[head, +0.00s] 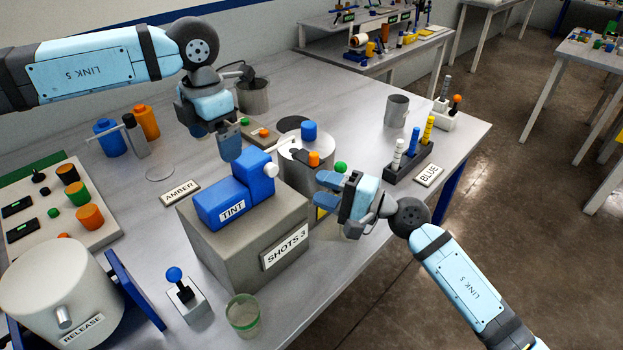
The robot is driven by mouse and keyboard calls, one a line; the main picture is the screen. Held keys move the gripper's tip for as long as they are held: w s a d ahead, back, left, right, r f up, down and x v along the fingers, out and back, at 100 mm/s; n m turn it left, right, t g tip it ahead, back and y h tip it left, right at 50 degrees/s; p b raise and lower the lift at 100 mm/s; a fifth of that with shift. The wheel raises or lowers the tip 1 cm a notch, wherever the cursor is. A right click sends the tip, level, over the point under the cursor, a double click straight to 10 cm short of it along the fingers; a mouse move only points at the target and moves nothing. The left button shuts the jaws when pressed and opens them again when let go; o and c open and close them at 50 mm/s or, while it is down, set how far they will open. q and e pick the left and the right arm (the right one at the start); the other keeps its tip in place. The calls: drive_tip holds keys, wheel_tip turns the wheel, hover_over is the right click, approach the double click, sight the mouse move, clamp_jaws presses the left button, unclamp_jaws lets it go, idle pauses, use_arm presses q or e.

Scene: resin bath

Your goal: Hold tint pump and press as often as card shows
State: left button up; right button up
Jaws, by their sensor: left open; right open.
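The blue tint pump (243,186), labelled TINT, sits on top of a grey block (235,258). It has a raised blue part and a small white round end on its right. The card (286,248) on the block's front reads SHOTS 3. My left gripper (214,142) hangs open above and behind the pump, fingers pointing down, with nothing between them. In the picture one finger tip comes close to the pump's top; I cannot tell whether they touch. My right gripper (326,192) is open and empty to the right of the pump, fingers pointing left, apart from it.
A clear cup (243,314) and a blue-knobbed lever (180,287) stand in front of the block. A grey cylinder (297,172) with coloured knobs stands behind it. A white drum (55,290) marked RELEASE is front left. A dark rack (408,163) of sticks is right.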

sight(226, 188)
use_arm(q)
wheel_tip(226, 188, down, 14)
drive_tip(key=shift+r, duration=0.1)
idle(0.5)
drive_tip(key=c, duration=1.2)
use_arm(e)
clamp_jaws()
idle(0.9)
